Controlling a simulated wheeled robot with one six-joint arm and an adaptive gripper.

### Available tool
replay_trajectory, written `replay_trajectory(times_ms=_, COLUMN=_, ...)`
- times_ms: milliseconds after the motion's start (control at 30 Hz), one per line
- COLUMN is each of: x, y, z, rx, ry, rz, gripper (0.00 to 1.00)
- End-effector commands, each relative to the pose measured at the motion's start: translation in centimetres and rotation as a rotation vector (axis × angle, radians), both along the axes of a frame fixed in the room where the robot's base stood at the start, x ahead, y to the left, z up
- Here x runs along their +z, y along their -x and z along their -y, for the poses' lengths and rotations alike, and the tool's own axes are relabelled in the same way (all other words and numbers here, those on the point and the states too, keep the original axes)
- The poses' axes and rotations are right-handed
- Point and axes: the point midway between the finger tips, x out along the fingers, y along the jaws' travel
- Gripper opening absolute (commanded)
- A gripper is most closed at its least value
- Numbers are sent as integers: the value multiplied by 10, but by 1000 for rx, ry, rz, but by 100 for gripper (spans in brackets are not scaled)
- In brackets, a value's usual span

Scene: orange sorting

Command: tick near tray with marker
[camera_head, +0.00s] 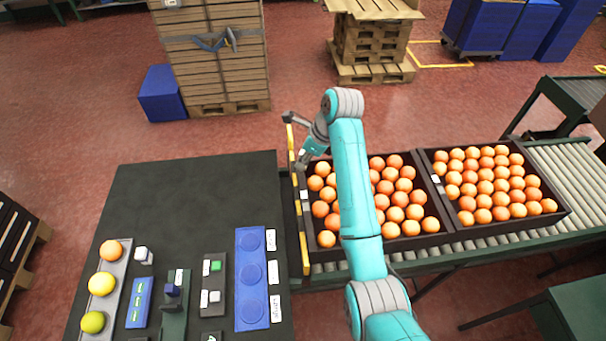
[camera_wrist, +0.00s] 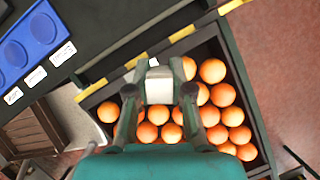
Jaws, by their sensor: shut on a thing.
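My gripper (camera_head: 302,162) is over the left end of the near tray (camera_head: 400,244), by its label edge. In the wrist view my gripper (camera_wrist: 158,92) is shut on a pale, block-shaped thing (camera_wrist: 158,88), which I take to be the marker. The near tray (camera_wrist: 241,75) is dark and holds many oranges; the held thing is above its rim side. In the head view my arm hides the middle of this tray. A small white label (camera_head: 304,195) is on the tray's left wall. I cannot tell whether the marker touches it or whether any tick is there.
A second tray (camera_head: 520,222) of oranges sits to the right on the roller conveyor (camera_head: 570,165). A dark table (camera_head: 190,200) at left carries a blue three-dish plate (camera_head: 240,312), a fruit rack (camera_head: 118,265) and a white cube (camera_head: 143,254).

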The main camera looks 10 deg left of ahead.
Motion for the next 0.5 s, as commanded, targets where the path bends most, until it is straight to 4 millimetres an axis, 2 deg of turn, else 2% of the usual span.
replay_trajectory(times_ms=33, x=-11, y=10, z=1, rx=-6, ry=1, rz=-1, gripper=0)
replay_trajectory(times_ms=200, x=-28, y=27, z=3, rx=-24, ry=0, rz=1, gripper=0)
replay_trajectory(times_ms=500, x=-42, y=31, z=4, rx=-28, ry=0, rz=0, gripper=0)
